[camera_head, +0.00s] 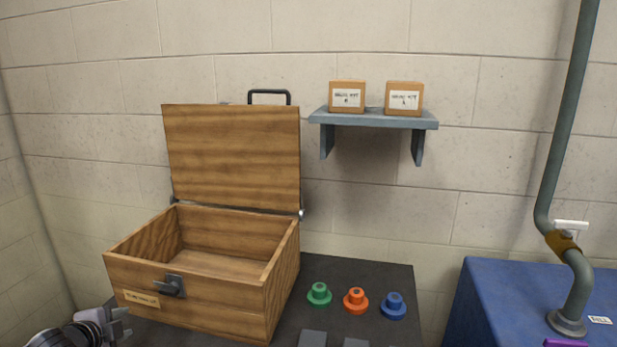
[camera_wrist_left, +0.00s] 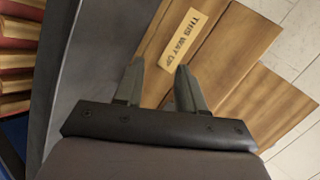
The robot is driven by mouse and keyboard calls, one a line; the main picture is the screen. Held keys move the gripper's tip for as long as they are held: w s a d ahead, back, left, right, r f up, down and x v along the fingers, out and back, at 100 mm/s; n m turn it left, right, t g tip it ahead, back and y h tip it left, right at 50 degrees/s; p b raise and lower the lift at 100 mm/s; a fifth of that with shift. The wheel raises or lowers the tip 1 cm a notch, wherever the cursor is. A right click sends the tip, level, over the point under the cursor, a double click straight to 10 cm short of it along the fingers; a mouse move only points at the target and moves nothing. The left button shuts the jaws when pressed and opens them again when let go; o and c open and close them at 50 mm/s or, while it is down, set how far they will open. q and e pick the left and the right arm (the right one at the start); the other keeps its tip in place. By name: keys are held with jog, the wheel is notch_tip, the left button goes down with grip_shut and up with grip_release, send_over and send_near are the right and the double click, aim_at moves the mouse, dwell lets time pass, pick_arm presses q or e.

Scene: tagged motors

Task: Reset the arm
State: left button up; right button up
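My left gripper (camera_head: 117,326) is at the bottom left in the head view, in front of the wooden box's left front corner. In the left wrist view its two fingers (camera_wrist_left: 160,68) stand apart with nothing between them. The wooden box (camera_head: 185,312) stands on a dark table with its lid (camera_head: 232,155) raised; its visible interior is empty. Green (camera_head: 319,294), orange (camera_head: 356,301) and blue (camera_head: 393,306) flanged parts stand in a row right of the box. My right gripper is not recognisable in either view.
A wall shelf (camera_head: 372,119) holds two labelled small boxes (camera_head: 347,97) (camera_head: 404,98). A blue surface (camera_head: 490,300) with a grey pipe (camera_head: 556,180) is at the right. Two grey shapes (camera_head: 312,339) (camera_head: 355,342) are cut off at the bottom edge. A wooden surface labelled "THIS WAY UP" (camera_wrist_left: 184,39) lies beyond the left fingers.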

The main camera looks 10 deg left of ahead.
pick_arm(q)
jog(key=s+d+f+n+g+h, duration=0.1)
jog(key=s+d+f, duration=0.35)
jog(key=s, duration=0.25)
jog(key=s+d+f+h, duration=0.2)
jog(key=s+d+f, duration=0.1)
jog(key=s+d, duration=0.3)
jog(key=s+d+f+n+g+h, duration=0.1)
jog(key=s+d+f, duration=0.25)
jog(key=s, duration=0.35)
jog(key=s+d+n+t+p, duration=0.1)
jog(key=d+n, duration=0.7)
jog(key=d, duration=0.8)
jog(key=shift+s+f+n+h+p, duration=0.15)
jog(key=shift+s+n+h+p, duration=0.2)
jog(key=shift+p, duration=0.4)
